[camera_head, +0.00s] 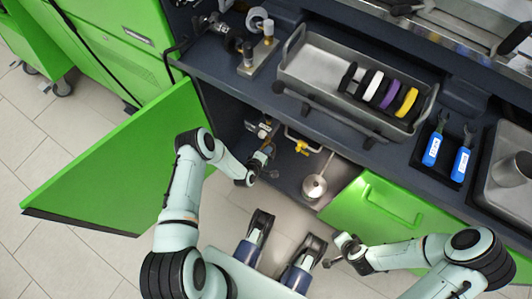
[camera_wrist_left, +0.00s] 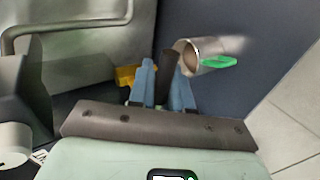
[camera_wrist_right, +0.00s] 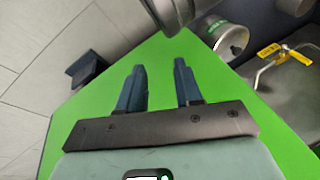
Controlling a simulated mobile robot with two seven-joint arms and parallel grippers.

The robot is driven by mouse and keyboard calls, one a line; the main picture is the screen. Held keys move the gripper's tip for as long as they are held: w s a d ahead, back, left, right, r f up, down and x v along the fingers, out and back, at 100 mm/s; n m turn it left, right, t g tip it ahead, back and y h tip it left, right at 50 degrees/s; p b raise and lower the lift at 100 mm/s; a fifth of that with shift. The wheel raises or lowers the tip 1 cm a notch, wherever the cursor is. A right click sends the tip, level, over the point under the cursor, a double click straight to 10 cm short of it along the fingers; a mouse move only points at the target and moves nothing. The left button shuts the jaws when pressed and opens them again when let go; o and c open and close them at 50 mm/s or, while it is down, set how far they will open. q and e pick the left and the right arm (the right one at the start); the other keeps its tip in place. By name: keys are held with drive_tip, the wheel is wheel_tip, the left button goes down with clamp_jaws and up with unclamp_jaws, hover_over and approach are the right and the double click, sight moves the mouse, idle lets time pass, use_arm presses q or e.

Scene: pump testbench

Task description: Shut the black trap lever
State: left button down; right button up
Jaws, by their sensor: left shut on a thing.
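The black trap lever (camera_wrist_left: 168,68) stands upright between the two blue fingers of my left gripper (camera_wrist_left: 166,80). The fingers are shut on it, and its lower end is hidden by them. In the head view my left gripper (camera_head: 268,151) reaches into the open cabinet under the bench, and I cannot make out the lever there. My right gripper (camera_wrist_right: 160,88) is open and empty, with its fingers apart in front of a green door (camera_wrist_right: 135,65). In the head view the right gripper (camera_head: 335,250) is low, near that door.
A yellow valve handle (camera_head: 301,147) and a steel cup (camera_head: 314,187) are in the cabinet. The left green door (camera_head: 120,165) stands open. A metal tray (camera_head: 330,62) holds several discs.

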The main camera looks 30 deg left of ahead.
use_arm(q)
drive_tip(key=shift+w+r+h, duration=0.15)
drive_tip(key=shift+r+h, duration=0.05)
drive_tip(key=shift+h, duration=0.1)
use_arm(e)
drive_tip(key=shift+s+f, duration=0.25)
use_arm(q)
drive_tip(key=c, duration=1.1)
unclamp_jaws()
drive_tip(key=p+v, duration=0.4)
drive_tip(key=v, duration=0.9)
drive_tip(key=shift+s, duration=0.2)
use_arm(e)
drive_tip(key=s+a+r+g+y, duration=0.1)
drive_tip(key=s+a+r+g, duration=0.1)
drive_tip(key=s+r, duration=0.3)
drive_tip(key=shift+s+a+n, duration=0.3)
drive_tip(key=shift+s+a, duration=0.2)
drive_tip(key=shift+a, duration=0.15)
